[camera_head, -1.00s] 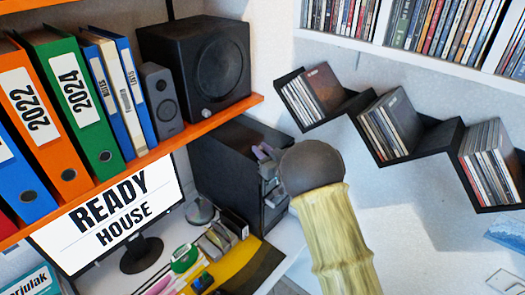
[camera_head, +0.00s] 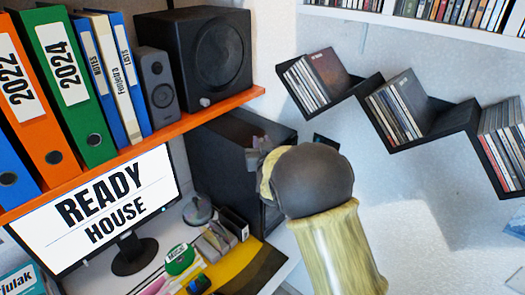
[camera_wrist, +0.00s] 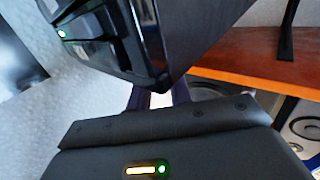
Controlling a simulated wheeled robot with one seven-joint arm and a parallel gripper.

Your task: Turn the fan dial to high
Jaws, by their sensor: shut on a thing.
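My gripper (camera_head: 262,150) is at the front of the black computer tower (camera_head: 222,150), below the orange shelf. In the wrist view its two fingers (camera_wrist: 160,98) reach from the dark gripper body to the lower edge of a black casing with a small green light (camera_wrist: 62,33). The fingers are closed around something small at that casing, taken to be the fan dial. The dial itself is hidden behind the gripper body and casing, so its setting cannot be read. My arm also covers part of the tower's front in the head view.
The orange shelf (camera_head: 190,125) carries binders and black speakers above the tower. A monitor (camera_head: 105,208) and small desk items stand at lower left. A black zigzag disc shelf (camera_head: 440,133) hangs on the wall to the right. Open wall lies below that shelf.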

